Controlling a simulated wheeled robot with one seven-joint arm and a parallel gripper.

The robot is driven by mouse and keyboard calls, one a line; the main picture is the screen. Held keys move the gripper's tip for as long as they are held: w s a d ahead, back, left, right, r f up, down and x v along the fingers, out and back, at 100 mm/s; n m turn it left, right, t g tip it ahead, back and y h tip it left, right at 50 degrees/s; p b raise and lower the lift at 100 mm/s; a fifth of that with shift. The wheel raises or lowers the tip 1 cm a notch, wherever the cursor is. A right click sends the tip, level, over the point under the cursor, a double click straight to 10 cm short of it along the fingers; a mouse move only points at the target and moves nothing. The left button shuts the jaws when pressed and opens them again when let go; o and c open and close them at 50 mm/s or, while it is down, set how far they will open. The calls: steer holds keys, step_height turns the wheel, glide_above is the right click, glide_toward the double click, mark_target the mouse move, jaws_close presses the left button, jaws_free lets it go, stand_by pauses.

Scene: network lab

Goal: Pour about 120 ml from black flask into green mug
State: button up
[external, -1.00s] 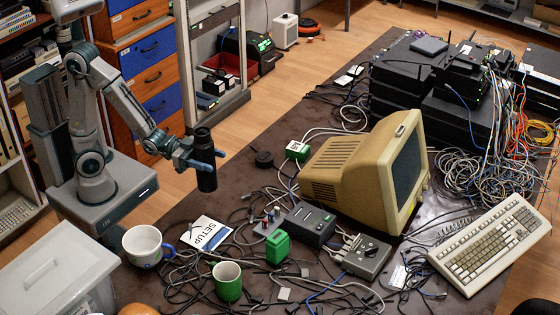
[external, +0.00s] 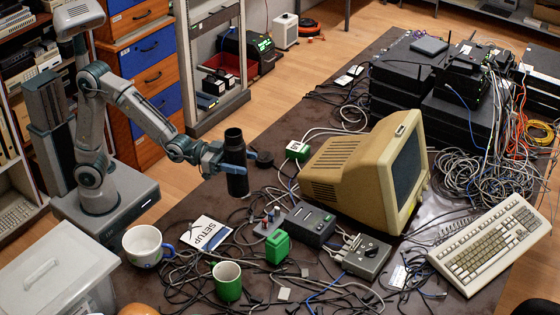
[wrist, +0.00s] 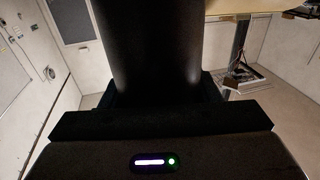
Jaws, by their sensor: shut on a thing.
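The black flask (external: 236,150) is upright in my gripper (external: 238,166) in the external view, held above the table. My gripper is shut around its middle. In the wrist view the dark flask (wrist: 150,45) fills the upper middle, between the dark gripper parts. Its open top shows in the external view, but its contents are hidden. The green mug (external: 228,284) stands upright on the table at the front, below and apart from the flask. Its inside looks pale; I cannot tell whether it holds liquid.
A white mug with a blue handle (external: 146,246) stands left of the green mug. Cables, a SETUP sheet (external: 207,233), a green box (external: 278,247) and a grey switch box (external: 312,224) lie around. A beige monitor (external: 362,170) stands to the right.

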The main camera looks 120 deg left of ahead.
steer(key=w+d+f+m+h+b, duration=0.1)
steer(key=w+d+h+b, duration=0.1)
steer(key=w+d+b, duration=0.75)
steer(key=w+d+f+p, duration=0.1)
steer(key=w+f+p, duration=0.2)
steer(key=f, duration=0.2)
steer(key=shift+w+f, duration=0.3)
steer(key=shift+w, duration=0.1)
steer(key=shift+r, duration=0.15)
